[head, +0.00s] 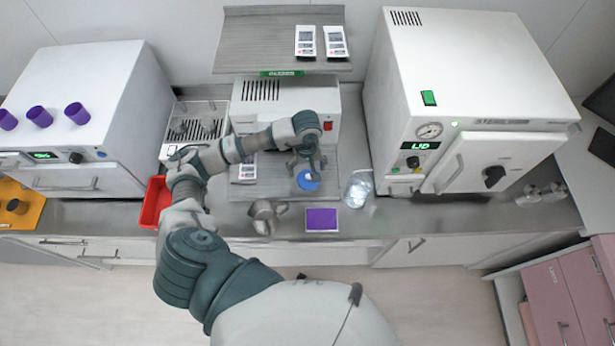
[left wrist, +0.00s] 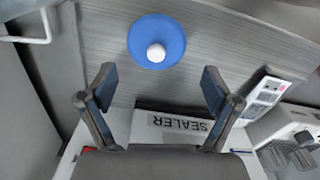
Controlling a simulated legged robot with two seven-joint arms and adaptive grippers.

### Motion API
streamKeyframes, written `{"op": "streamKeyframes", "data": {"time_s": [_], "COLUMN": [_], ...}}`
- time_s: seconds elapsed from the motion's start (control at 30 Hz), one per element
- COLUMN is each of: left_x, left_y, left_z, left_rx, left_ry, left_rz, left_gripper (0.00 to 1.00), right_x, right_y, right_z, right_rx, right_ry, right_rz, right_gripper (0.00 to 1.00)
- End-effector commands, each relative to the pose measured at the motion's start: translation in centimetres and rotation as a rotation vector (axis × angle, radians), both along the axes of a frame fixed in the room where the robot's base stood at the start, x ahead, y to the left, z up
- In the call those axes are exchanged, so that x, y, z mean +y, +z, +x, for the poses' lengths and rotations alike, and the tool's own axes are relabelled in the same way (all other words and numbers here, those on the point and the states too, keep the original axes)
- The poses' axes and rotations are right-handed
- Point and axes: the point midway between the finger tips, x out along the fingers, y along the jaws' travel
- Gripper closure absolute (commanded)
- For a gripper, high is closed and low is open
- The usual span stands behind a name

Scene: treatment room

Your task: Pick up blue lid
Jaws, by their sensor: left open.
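The blue lid (head: 308,181) is a round disc lying on the grey ribbed mat in front of the sealer. In the left wrist view the blue lid (left wrist: 157,41) shows a white round knob at its middle and lies ahead of the fingertips. My left gripper (head: 303,167) is above the mat, close to the lid and partly covering it in the head view. In the left wrist view its two fingers (left wrist: 158,88) are spread apart with nothing between them, and the lid is apart from them. My right gripper is not seen.
A metal jug (head: 265,215), a purple pad (head: 321,220) and a clear bag (head: 357,189) lie near the lid. A red tray (head: 153,201) is at left. The sealer (head: 290,103) stands behind, and a large white autoclave (head: 470,100) stands at right.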

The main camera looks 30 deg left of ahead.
Motion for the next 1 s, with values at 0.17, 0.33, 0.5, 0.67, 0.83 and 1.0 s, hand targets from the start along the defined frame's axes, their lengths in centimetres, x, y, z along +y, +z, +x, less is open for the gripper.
{"op": "streamKeyframes", "data": {"time_s": [0.17,0.33,0.5,0.67,0.83,1.0], "left_x": [-0.4,-0.1,-0.1,-0.1,-0.1,-0.2], "left_y": [-2.7,-4.5,-4.7,-4.6,-4.7,-4.8], "left_z": [0.0,0.1,0.2,0.2,0.1,0.1], "left_rx": [0.006,0.003,0.001,0.001,0.002,0.006], "left_ry": [0.000,0.000,-0.001,-0.001,-0.001,-0.001], "left_rz": [-0.002,-0.003,-0.002,-0.002,-0.002,-0.001], "left_gripper": [0.11,0.11,0.11,0.36,0.77,0.85], "right_x": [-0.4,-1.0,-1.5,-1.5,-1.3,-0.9], "right_y": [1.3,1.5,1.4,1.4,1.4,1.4], "right_z": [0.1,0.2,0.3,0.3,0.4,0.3], "right_rx": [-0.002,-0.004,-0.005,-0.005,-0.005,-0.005], "right_ry": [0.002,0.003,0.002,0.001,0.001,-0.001], "right_rz": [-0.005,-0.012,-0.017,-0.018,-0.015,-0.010], "right_gripper": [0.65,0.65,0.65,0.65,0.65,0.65]}}
